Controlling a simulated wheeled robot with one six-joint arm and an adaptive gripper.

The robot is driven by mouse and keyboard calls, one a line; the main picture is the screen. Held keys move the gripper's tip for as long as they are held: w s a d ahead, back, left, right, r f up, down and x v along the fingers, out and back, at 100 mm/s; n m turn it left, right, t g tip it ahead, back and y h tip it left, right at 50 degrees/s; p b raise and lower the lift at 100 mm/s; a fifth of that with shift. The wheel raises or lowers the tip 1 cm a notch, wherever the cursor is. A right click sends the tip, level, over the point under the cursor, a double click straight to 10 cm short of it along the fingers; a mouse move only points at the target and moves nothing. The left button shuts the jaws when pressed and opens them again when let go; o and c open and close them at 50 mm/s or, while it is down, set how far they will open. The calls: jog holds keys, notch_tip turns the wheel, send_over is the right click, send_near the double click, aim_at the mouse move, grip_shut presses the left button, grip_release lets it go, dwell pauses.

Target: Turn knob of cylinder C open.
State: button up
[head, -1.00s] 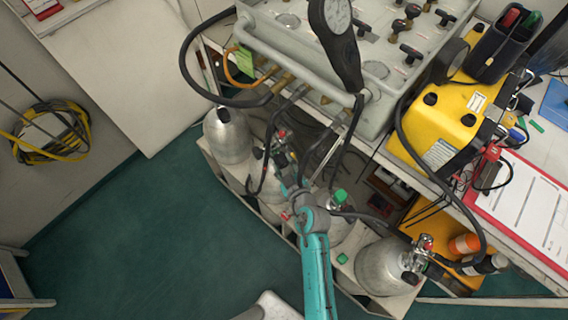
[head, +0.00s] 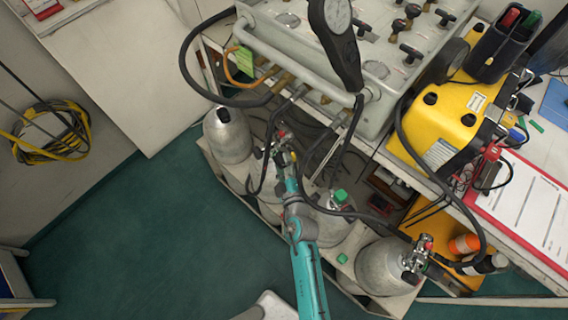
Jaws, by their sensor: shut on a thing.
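Several silver cylinders stand in a white rack below the panel; I cannot read their letters. My gripper (head: 284,153) is shut at the red-marked valve (head: 283,136) of the second cylinder (head: 266,207) from the left. It appears to hold that valve's knob, but the jaws hide the knob, so its turn angle cannot be told. My teal arm covers part of this cylinder. The third cylinder (head: 333,228) has a green knob (head: 341,196), just right of my arm. The far left cylinder (head: 228,136) and the right cylinder (head: 382,266) are apart from my gripper.
The grey air panel (head: 300,60) with a gauge (head: 337,15) overhangs the cylinders. Black hoses (head: 352,140) hang close around my gripper. A yellow case (head: 437,125) sits on the bench at right. Green floor (head: 130,240) is free at left.

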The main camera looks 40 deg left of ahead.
jog(key=shift+f, duration=0.1)
jog(key=o, duration=1.1)
jog(key=shift+o, duration=0.2)
jog(key=v, duration=1.2)
